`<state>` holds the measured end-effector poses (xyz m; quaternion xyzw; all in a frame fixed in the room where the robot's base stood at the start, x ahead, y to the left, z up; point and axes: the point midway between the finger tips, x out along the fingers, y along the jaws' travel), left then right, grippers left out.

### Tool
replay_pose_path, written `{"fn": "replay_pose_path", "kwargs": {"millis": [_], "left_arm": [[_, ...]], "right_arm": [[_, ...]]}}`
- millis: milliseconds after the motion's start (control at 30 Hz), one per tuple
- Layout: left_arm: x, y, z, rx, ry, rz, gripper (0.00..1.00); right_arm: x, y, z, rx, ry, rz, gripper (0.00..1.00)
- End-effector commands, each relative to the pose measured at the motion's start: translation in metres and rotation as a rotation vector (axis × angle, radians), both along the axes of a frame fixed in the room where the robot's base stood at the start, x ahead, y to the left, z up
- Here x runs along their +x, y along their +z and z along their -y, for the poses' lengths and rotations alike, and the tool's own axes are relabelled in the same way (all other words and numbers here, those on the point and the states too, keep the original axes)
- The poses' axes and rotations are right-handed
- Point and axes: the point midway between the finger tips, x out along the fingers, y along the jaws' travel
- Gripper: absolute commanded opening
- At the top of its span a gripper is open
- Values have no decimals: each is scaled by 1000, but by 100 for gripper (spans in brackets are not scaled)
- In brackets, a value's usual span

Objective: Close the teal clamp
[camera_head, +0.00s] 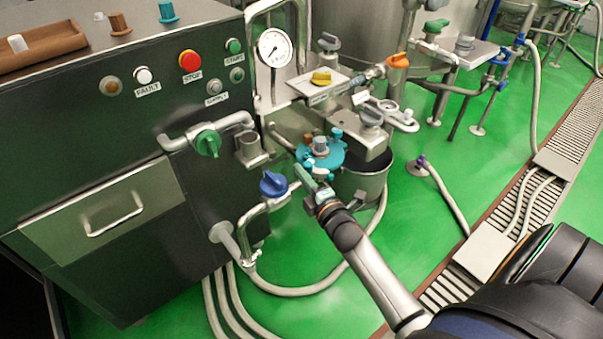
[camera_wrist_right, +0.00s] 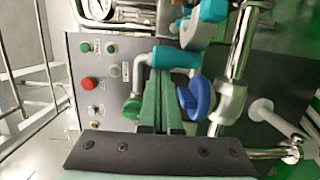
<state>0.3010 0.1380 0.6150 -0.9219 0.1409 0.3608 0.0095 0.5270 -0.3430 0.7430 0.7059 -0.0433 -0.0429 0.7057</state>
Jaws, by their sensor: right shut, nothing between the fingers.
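The teal clamp (camera_head: 327,160) sits around pipework beside the cabinet in the head view, with a grey knob at its middle. Teal parts also show at the top of the right wrist view (camera_wrist_right: 175,57), close beyond my fingers. My right gripper (camera_head: 300,172) is just in front of the clamp, at its lower left, and partly covers it. In the right wrist view its green fingers (camera_wrist_right: 163,85) are together and empty. I cannot tell whether the fingers touch the clamp, or how far the clamp is open. My left gripper is not in view.
A blue valve handle (camera_head: 272,184) is close to the left of my right gripper. A green valve handle (camera_head: 207,143) is on the cabinet front (camera_head: 90,120).

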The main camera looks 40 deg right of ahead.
Motion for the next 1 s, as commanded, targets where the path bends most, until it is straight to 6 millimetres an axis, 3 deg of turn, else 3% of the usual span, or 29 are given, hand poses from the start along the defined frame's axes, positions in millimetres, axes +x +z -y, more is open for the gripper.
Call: {"fn": "replay_pose_path", "kwargs": {"millis": [1000], "left_arm": [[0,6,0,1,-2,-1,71]], "right_arm": [[-12,0,16,-8,218,-4,0]]}}
